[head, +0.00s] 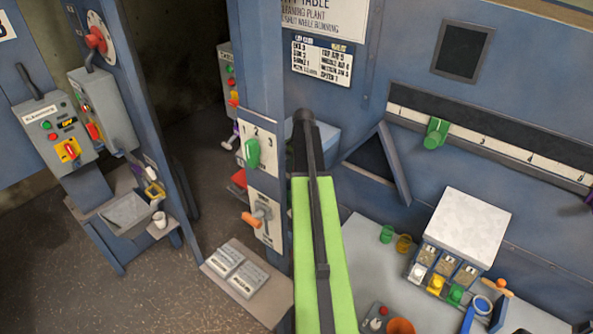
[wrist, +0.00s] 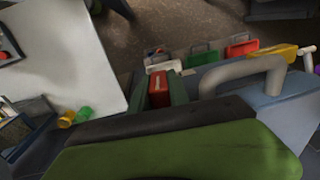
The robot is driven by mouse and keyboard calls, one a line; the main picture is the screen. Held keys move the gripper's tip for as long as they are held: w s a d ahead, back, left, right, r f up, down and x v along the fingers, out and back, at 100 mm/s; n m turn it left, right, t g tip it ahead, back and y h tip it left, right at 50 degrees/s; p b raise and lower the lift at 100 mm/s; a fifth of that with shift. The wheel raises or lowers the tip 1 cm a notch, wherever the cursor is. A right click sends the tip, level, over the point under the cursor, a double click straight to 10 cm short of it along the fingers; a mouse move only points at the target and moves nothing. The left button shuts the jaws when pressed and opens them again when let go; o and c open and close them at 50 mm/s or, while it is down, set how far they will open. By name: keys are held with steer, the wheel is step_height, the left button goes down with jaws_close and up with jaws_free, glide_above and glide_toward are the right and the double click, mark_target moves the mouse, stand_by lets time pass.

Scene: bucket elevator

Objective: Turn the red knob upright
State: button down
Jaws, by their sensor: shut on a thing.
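In the wrist view, the two dark green fingers of my gripper (wrist: 159,92) are closed on a small red block-shaped piece, which looks to be the red knob (wrist: 158,90). Its top face shows between the fingers. Its mount and exact tilt are hard to make out. In the head view my green and black arm reaches up the middle, and I cannot make out the fingertips or the held piece there. Another red knob (head: 96,40) sits on a round plate at the upper left, away from my arm.
A blue housing (wrist: 285,105) with a grey bar handle (wrist: 242,75) is close right of my fingers. Several coloured tags (wrist: 240,47) lie beyond. A post with a green handle (head: 252,153) and an orange lever (head: 252,219) stands left of my arm. A grey bench (head: 365,262) is at the right.

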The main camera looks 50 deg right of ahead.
steer(key=shift+s+a, duration=0.1)
stand_by(0.3)
steer(key=c, duration=1.2)
jaws_free()
steer(key=shift+c, duration=0.2)
steer(key=shift+r, duration=0.1)
steer(key=r+p, duration=0.4)
steer(key=s+r+p, duration=0.1)
steer(key=r+p, duration=0.7)
steer(key=shift+s, duration=0.15)
steer(key=shift+f, duration=0.15)
